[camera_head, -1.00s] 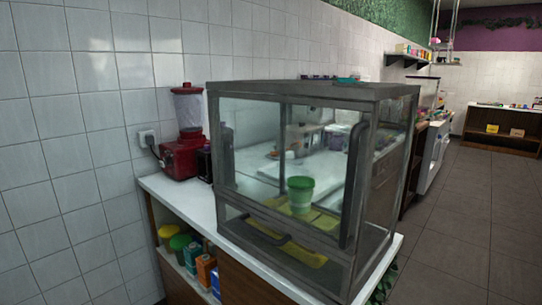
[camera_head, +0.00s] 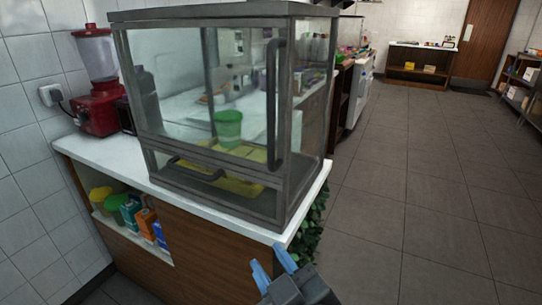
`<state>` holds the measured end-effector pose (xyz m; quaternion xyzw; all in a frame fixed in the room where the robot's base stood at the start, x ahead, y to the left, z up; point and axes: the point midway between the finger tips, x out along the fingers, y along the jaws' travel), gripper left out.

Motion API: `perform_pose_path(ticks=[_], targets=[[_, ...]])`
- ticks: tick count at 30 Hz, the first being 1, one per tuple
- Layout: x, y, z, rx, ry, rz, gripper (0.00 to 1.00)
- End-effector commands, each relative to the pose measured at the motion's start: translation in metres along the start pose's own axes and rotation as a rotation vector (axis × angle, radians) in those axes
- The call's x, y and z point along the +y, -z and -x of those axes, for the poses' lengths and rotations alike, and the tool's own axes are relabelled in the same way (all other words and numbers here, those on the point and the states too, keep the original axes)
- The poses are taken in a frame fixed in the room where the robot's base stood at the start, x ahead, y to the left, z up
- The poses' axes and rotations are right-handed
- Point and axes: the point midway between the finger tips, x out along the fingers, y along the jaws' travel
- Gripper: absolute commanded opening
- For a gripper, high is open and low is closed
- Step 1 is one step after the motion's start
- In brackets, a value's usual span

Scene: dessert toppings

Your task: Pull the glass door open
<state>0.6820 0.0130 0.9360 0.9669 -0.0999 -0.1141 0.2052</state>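A glass display case (camera_head: 236,190) with a dark grey metal frame stands on a white counter. Its front glass door (camera_head: 180,85) looks shut, with a long dark vertical handle (camera_head: 271,105) at its right side. A green cup (camera_head: 228,130) stands inside on a yellow mat. My gripper (camera_head: 274,270) shows at the bottom edge, in front of the counter's right corner and below the case. Its two blue fingertips are apart, with nothing seen between them. It is well clear of the handle.
The white counter (camera_head: 115,160) has a wooden front with a shelf of tubs and cartons. A red blender (camera_head: 98,105) stands left of the case. Green leaves (camera_head: 308,235) hang at the counter's right end. The tiled floor (camera_head: 410,210) to the right is open.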

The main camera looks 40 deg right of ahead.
Motion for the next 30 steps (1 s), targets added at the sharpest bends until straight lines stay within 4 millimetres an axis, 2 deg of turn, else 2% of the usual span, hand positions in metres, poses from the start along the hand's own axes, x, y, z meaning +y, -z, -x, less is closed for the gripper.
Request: perform_pose_path(ticks=[1, 3, 7, 11, 16, 21, 26, 30], targets=[[0.003, 0.018, -0.011, 0.014, -0.046, -0.009, 0.34], [0.010, 0.039, -0.022, 0.019, -0.115, -0.024, 0.34], [0.026, 0.080, -0.034, 0.028, -0.251, -0.077, 0.34], [0.044, 0.120, -0.037, 0.034, -0.392, -0.163, 0.34], [0.067, 0.166, -0.026, 0.036, -0.561, -0.313, 0.34], [0.081, 0.190, -0.011, 0.028, -0.669, -0.436, 0.34], [0.086, 0.197, -0.006, 0.022, -0.707, -0.485, 0.34], [0.095, 0.196, -0.015, 0.020, -0.713, -0.487, 0.34]])
